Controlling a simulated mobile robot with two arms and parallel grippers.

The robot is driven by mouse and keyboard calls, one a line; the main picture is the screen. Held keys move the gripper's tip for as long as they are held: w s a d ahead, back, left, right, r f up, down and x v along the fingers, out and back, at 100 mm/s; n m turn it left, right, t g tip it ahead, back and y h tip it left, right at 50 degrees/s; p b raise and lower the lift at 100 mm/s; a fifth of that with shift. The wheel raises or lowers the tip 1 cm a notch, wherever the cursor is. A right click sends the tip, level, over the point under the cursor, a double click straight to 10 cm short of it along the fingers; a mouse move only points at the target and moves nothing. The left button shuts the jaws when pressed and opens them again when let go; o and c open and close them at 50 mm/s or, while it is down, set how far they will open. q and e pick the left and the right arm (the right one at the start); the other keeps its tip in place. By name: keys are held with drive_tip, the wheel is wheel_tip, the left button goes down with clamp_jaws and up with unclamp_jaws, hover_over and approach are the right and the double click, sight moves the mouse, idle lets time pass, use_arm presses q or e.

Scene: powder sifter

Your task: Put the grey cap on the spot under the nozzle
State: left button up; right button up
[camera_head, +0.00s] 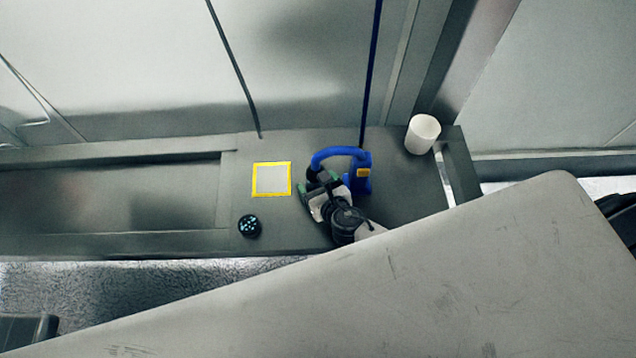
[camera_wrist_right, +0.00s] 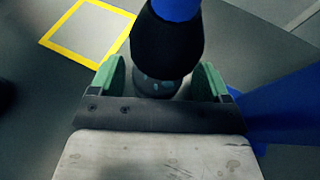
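In the head view, my right gripper (camera_head: 318,190) is under the dispenser's arched arm and hides the cap. My left gripper is not in view.
A black cap (camera_head: 249,226) with teal dots lies near the front edge of the grey bench (camera_head: 215,222). A yellow-bordered square (camera_head: 271,194) is left of the dispenser, empty. A white cup (camera_head: 422,134) stands at the back right. The bench's left part is clear.

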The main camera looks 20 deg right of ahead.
drive_tip(key=shift+s+r, duration=0.1)
drive_tip(key=shift+r, duration=0.1)
drive_tip(key=p+v, duration=0.1)
drive_tip(key=v, duration=1)
drive_tip(key=shift+s+r, duration=0.2)
drive_tip(key=shift+s, duration=0.15)
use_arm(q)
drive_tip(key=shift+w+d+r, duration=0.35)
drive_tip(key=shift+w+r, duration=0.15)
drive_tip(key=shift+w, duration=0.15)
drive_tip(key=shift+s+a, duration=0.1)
use_arm(e)
drive_tip(key=shift+s+f, duration=0.1)
